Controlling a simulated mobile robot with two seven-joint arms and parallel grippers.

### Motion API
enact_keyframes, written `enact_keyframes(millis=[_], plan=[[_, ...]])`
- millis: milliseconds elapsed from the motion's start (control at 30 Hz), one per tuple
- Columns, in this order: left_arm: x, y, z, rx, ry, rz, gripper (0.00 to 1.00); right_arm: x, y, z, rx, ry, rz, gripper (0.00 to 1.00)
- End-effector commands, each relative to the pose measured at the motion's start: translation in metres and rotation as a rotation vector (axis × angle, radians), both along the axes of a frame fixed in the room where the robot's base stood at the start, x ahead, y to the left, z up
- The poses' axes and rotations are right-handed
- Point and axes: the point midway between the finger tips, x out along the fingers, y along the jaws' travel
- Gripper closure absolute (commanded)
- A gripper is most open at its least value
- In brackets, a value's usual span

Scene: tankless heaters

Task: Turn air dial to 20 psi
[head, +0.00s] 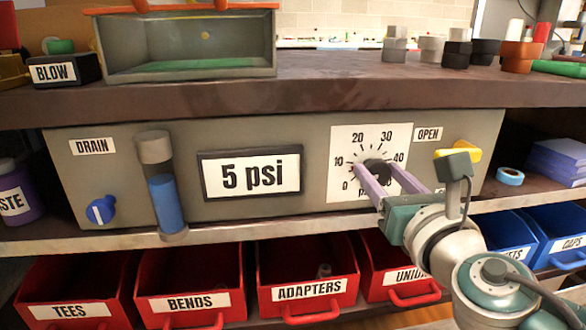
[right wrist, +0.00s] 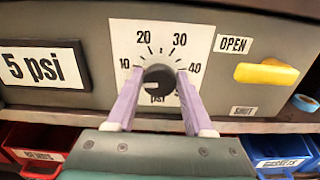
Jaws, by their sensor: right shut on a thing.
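In the right wrist view the knob (right wrist: 158,80) sits between my two purple fingers. My right gripper (head: 383,176) is shut on the knob, one finger on each side. The display (head: 251,174) left of the dial reads 5 psi. My left gripper is not in view.
A yellow handle (head: 467,150) between OPEN and SHUT labels is right of the dial. A blue drain knob (head: 101,209) and a blue-filled tube (head: 165,200) are at the left. Red bins (head: 306,291) and blue bins (head: 560,235) stand below; a shelf (head: 300,85) overhangs the panel.

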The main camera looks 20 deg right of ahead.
Motion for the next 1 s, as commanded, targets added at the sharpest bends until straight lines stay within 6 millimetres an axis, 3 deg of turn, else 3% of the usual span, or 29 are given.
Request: enact_keyframes(millis=[267,1000], plan=[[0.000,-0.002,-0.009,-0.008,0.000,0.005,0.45,0.000,0.000,-0.001,0.144,-0.037,0.001,1.00],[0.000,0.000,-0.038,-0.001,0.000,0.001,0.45,-0.001,-0.003,-0.002,0.816,-0.198,0.000,1.00]])
